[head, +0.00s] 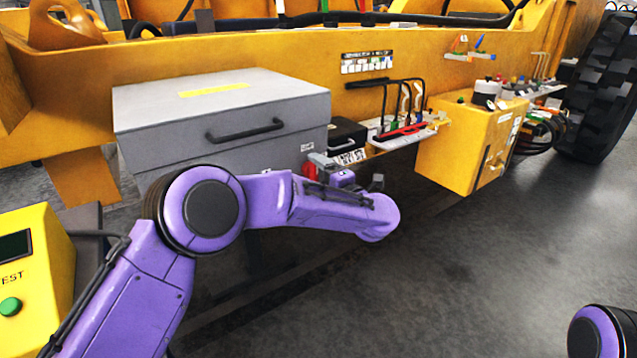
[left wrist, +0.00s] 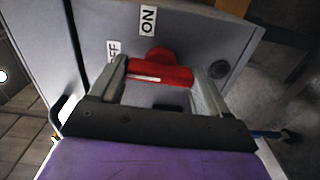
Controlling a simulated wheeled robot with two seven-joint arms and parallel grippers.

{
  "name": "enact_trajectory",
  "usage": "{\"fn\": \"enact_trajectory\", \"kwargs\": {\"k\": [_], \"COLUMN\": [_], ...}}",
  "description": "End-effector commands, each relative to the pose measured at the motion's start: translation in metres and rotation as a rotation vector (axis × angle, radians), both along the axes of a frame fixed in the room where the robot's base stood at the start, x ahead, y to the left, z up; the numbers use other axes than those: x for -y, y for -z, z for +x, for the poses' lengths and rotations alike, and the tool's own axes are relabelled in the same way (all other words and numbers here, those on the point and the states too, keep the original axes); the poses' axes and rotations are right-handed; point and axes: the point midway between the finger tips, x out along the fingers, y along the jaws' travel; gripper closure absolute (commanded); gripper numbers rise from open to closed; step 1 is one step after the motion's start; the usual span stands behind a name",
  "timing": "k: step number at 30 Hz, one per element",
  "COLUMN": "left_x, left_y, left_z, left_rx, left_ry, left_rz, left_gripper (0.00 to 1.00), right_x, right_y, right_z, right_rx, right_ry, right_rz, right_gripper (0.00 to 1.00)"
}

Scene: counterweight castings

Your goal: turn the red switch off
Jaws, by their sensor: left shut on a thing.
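The red switch (left wrist: 160,74) shows in the left wrist view as a red bar in front of a round red hub on a grey panel. An ON label (left wrist: 148,19) is above it, and a partly hidden OFF label (left wrist: 113,48) is to its upper left. My left gripper (left wrist: 164,84) is shut on the bar, with one finger at each side. I cannot tell which label the switch points to. In the head view a bit of red (head: 310,170) shows beside my left gripper (head: 325,166), largely hidden by my arm. My right gripper is out of view.
A grey lidded box (head: 225,85) with a black handle stands behind my left arm. To the right are a black case (head: 347,134), a shelf of tools and a yellow box (head: 465,145). A yellow TEST unit (head: 30,262) is at the left.

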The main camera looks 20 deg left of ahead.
Motion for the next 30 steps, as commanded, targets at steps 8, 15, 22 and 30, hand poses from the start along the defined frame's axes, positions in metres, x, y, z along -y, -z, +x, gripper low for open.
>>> {"fn": "enact_trajectory", "kwargs": {"k": [8,15,22,30], "left_x": [0.0007,0.0008,0.001,0.0037], "left_y": [0.0046,0.0043,0.0042,0.0022], "left_z": [-0.0014,-0.0014,-0.0012,-0.0024], "left_rx": [0.03,0.033,0.033,0.036], "left_ry": [-0.001,-0.001,-0.001,0.001], "left_rz": [-0.032,-0.034,-0.034,-0.032], "left_gripper": [0.54,0.54,0.0,0.0], "right_x": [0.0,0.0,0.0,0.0], "right_y": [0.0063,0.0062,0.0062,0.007], "right_z": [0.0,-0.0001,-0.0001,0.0], "right_rx": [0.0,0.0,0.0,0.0], "right_ry": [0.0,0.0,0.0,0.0], "right_rz": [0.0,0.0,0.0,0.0], "right_gripper": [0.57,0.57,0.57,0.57]}}
